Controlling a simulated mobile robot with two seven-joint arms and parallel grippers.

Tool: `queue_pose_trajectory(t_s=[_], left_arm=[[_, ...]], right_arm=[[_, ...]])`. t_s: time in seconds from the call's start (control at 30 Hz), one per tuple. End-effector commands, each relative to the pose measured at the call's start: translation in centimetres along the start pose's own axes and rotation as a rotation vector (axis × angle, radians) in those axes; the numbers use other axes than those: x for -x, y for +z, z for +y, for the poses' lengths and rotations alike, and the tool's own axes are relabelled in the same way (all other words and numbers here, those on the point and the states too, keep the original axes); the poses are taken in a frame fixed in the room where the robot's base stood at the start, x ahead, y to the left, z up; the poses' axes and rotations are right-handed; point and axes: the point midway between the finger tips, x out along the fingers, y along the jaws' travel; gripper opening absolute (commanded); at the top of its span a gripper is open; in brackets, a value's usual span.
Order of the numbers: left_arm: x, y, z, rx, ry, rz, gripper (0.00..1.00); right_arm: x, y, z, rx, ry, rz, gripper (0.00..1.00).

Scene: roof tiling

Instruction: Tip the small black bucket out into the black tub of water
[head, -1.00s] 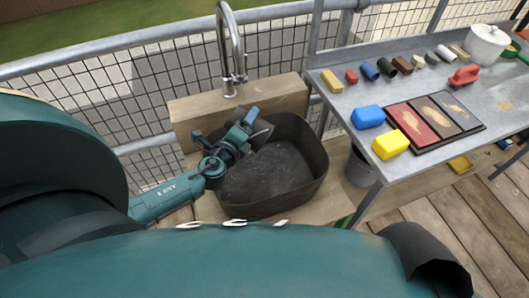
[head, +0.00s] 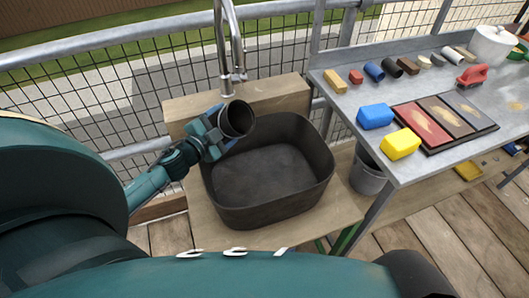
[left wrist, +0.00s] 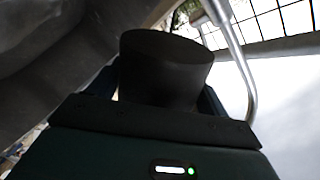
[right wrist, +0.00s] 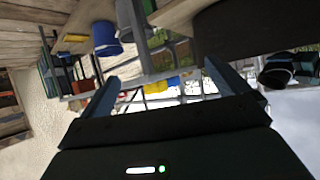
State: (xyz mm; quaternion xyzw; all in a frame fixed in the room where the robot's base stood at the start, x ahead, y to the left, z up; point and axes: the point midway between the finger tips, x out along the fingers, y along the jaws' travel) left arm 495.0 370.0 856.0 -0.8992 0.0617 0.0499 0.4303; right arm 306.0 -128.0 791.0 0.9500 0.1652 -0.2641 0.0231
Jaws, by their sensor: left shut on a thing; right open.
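The small black bucket (head: 237,119) is held above the back left rim of the black tub. Its round mouth faces up toward the head camera, and its inside looks dark. My left gripper (head: 217,138) is shut on the bucket, which also shows between its fingers in the left wrist view (left wrist: 165,72). The black tub (head: 262,214) stands on a wooden bench under a tap. Its inside looks dark and smooth, and I cannot tell the water level. My right gripper (right wrist: 163,80) is open and empty in the right wrist view, away from the tub; it is out of the head view.
A metal tap (head: 231,50) rises behind the tub, close to the bucket. At right a grey metal table (head: 380,97) holds a blue sponge (head: 375,116), a yellow sponge (head: 400,144) and a colored tray. A grey bucket (head: 368,178) stands under its edge. A railing runs behind.

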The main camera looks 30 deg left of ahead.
Motion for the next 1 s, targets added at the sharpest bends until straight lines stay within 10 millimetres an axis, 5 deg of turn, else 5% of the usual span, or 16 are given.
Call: queue_pose_trajectory(t_s=[0.07, 0.2, 0.33, 0.7, 1.0], left_arm=[[0.3, -1.4, -1.6, 0.052, 0.0, 0.008, 0.54], [0.3, -1.3, -1.8, 0.236, -0.003, 0.042, 0.54], [0.7, -1.9, -4.1, 0.359, -0.004, 0.067, 0.54], [1.0, -0.8, -5.4, 0.767, -0.006, 0.147, 0.54], [1.0, -0.6, -5.6, 0.85, -0.006, 0.163, 0.54]], right_arm=[[1.0, -1.5, 0.3, 0.002, 0.01, -0.007, 1.0], [0.8, -0.1, 1.1, -0.015, 0.037, -0.05, 1.0], [1.5, -0.7, 1.4, -0.027, 0.052, -0.077, 1.0], [1.5, -0.4, 2.0, -0.041, 0.075, -0.102, 1.0], [1.5, 0.2, 2.1, -0.042, 0.078, -0.117, 1.0]])
